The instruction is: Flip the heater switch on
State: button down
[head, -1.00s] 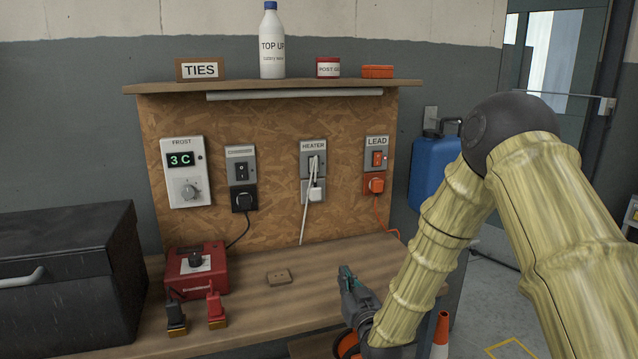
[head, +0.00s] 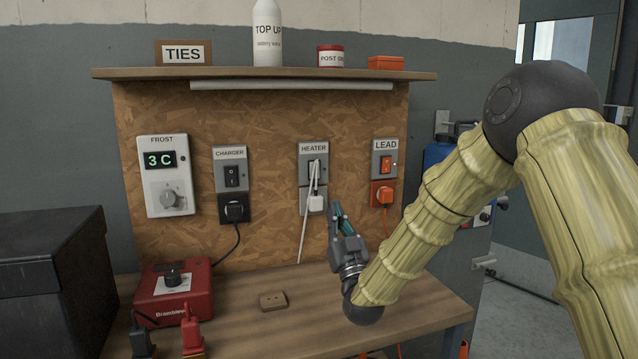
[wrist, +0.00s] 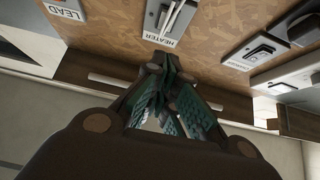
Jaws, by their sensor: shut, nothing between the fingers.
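The heater switch (head: 313,166) is a grey plate under a HEATER label on the chipboard panel. A white cord loops up over its front and partly hides the rocker, so I cannot tell its position. A white plug (head: 316,203) sits in the socket below it. My gripper (head: 336,207) is shut and empty, pointing up, in front of the board just right of and below the heater plug, apart from the switch. In the wrist view the heater plate (wrist: 163,18) lies beyond the fingertips (wrist: 170,65), with the white cord across it.
The lead switch (head: 384,158) with its orange plug (head: 384,193) is right of the heater. The charger switch (head: 232,175) and frost thermostat (head: 162,180) are left. A shelf (head: 250,76) overhangs above. A red charger box (head: 172,298) stands on the bench (head: 330,300).

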jog(key=shift+w, duration=0.1)
jog(key=p, duration=0.1)
send_near(315, 166)
notch_tip(315, 166, up, 3)
jog(key=shift+w+a, duration=0.3)
jog(key=shift+w, duration=0.55)
jog(key=shift+w+a, duration=0.3)
jog(key=shift+w, duration=0.5)
jog(key=shift+f, duration=0.1)
